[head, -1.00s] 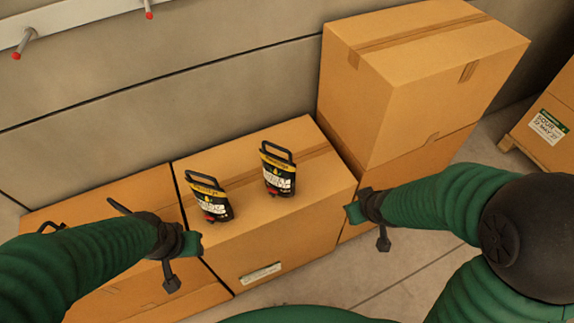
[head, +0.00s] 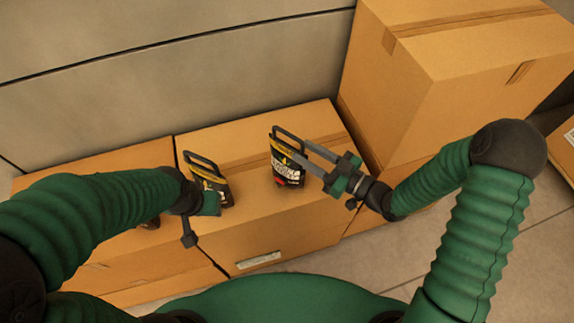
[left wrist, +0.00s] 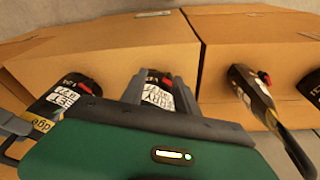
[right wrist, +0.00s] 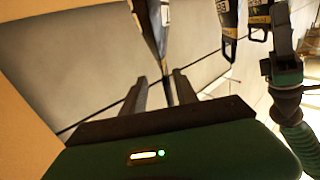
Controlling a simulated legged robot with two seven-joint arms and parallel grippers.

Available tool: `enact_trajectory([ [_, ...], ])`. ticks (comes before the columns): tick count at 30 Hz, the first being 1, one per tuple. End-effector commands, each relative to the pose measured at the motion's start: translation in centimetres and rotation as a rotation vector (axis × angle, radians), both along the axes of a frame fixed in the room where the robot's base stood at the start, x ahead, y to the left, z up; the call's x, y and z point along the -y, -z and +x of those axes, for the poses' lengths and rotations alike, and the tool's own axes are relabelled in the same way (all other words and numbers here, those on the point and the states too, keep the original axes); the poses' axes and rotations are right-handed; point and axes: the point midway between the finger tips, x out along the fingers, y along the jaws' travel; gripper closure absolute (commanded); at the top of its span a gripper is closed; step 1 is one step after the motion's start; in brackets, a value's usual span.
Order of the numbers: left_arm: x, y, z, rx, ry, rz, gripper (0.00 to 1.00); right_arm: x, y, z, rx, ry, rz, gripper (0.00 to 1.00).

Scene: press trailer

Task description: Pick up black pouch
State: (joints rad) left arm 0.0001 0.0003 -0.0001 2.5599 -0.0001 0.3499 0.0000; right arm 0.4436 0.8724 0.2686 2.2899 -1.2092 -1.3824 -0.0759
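A black pouch (head: 286,168) with a yellow band, white label and loop handle stands upright on the middle cardboard box. My right gripper (head: 303,151) is at its right side, with fingers spread. In the right wrist view, this pouch (right wrist: 150,28) shows edge-on, its narrow end between the open fingers (right wrist: 160,90); I cannot tell whether they touch it. A second black pouch (head: 213,183) stands to the left, partly hidden by my left arm. My left gripper (head: 203,205) is in front of it. In the left wrist view, the fingers (left wrist: 158,85) are apart, with a pouch (left wrist: 157,93) showing between them.
The middle box (head: 290,232) has free top surface around the pouches. A left box (head: 100,165) adjoins it, with another pouch mostly hidden under my left arm. Tall stacked boxes (head: 450,85) rise at the right. A grey wall (head: 170,70) stands behind.

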Motion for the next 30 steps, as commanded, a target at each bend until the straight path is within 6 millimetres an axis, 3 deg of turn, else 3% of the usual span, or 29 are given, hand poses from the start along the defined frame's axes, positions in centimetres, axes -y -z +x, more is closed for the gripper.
enact_trajectory([
  [12,0.0,0.0,0.0,0.000,0.000,0.000,0.64,-5.1,0.6,2.9,-0.001,-0.001,0.000,0.65],
  [19,0.0,0.0,0.0,0.000,0.000,0.000,0.64,-5.3,0.6,3.0,-0.002,0.001,-0.001,0.65],
  [27,0.0,0.0,0.0,0.000,0.000,0.000,0.64,-5.3,0.6,3.1,-0.002,0.001,-0.001,0.98],
  [30,0.0,0.0,0.0,0.000,0.000,0.000,0.64,-5.3,0.6,3.1,-0.002,0.001,-0.001,1.00],
])
